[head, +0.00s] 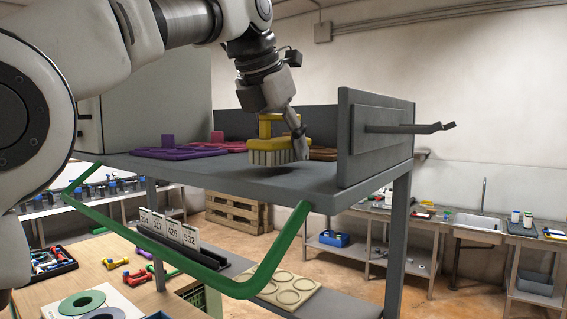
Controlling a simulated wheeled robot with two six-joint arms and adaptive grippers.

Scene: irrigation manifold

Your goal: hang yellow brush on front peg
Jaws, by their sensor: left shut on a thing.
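The yellow brush (278,150) has a raised yellow handle and pale bristles pointing down. It is on or just above the grey shelf (250,178); a dark shadow lies under it, and I cannot tell if the bristles touch. My left gripper (292,125) comes down from above and is shut on the brush's handle. A dark peg (410,128) sticks out to the right from the shelf's grey end panel (362,150), with an upturned tip and nothing on it. Another peg tip (422,154) shows lower, mostly hidden behind the panel. My right gripper is not in view.
The grey end panel rises right of the yellow brush. A green rail (275,255) runs along the front. Space right of the peg is open.

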